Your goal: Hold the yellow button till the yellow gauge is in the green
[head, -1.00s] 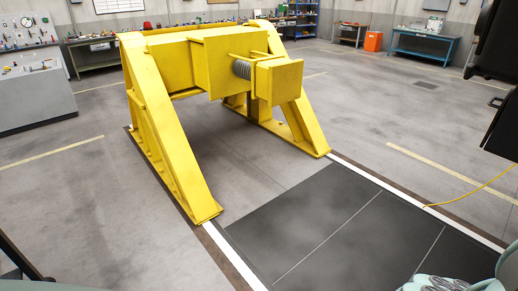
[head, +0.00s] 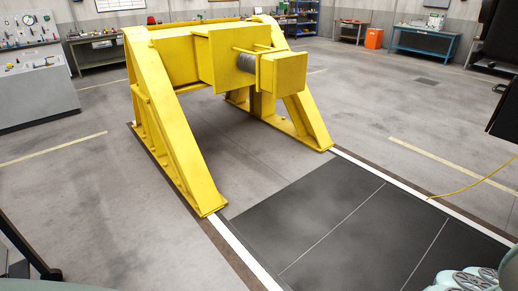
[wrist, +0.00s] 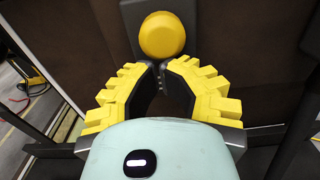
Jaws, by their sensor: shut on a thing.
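The yellow button (wrist: 162,37) is a round dome on a dark box, at the top middle of the wrist view. My gripper (wrist: 157,67) has yellow stepped fingers that curve in from both sides. Its tips meet, or nearly meet, just below the button in the picture. I cannot tell whether they touch it. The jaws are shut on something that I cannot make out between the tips. The yellow gauge is not in view in either camera.
A large yellow buffer stop (head: 176,57) stands on the floor in the head view. Dark floor plates (head: 330,215) lie before it. A yellow cable (head: 470,187) crosses the floor at the right. A dark panel (wrist: 235,45) fills the space behind the button.

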